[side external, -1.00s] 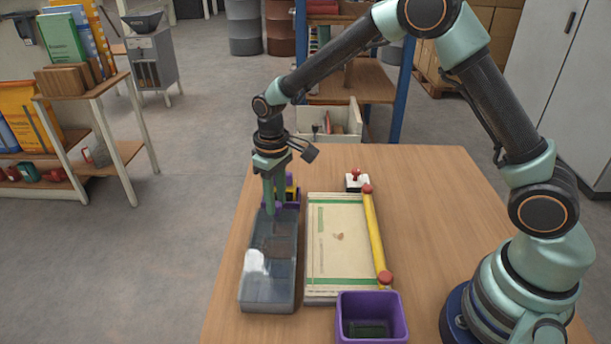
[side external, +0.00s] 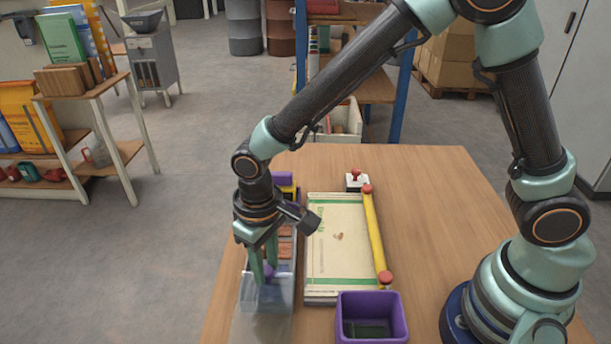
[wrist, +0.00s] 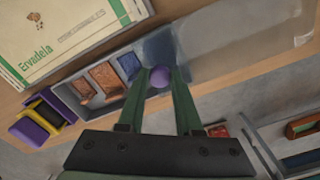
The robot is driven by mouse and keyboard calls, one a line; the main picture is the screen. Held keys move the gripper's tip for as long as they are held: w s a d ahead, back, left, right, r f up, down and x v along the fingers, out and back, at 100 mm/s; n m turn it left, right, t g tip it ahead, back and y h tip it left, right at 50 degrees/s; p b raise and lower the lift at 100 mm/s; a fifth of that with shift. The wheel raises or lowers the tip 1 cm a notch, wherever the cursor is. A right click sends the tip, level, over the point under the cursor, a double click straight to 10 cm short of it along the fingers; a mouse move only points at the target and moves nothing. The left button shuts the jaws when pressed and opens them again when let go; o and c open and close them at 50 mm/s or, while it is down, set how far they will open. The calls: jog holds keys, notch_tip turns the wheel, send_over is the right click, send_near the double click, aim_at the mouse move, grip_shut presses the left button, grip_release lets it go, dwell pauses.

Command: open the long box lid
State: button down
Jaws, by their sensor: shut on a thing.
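The long grey box (side external: 283,297) lies on the left part of the table. Its clear lid (side external: 262,326) is slid partway off toward the camera and overhangs the near end. My gripper (side external: 264,274) is shut on the lid's purple knob (side external: 267,267), over the near part of the box. In the wrist view the knob (wrist: 160,76) sits between both fingertips, and the lid (wrist: 232,45) stretches to the right. The far compartments are uncovered, with reddish-brown pieces (wrist: 105,76) and a blue piece (wrist: 129,64) in them. My arm hides part of the box in the side view.
A sack (side external: 335,245) lies flat right of the box, with a yellow bar (side external: 376,235) along its edge. A purple bin (side external: 371,318) stands at the near edge. A red-knobbed white block (side external: 356,181) is behind.

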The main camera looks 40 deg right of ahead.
jog(key=shift+s+a, duration=0.1)
jog(key=shift+a, duration=0.05)
jog(key=c, duration=0.6)
grip_release()
jog(key=shift+o, duration=0.2)
jog(key=shift+r, duration=0.1)
notch_tip(320, 180, up, 12)
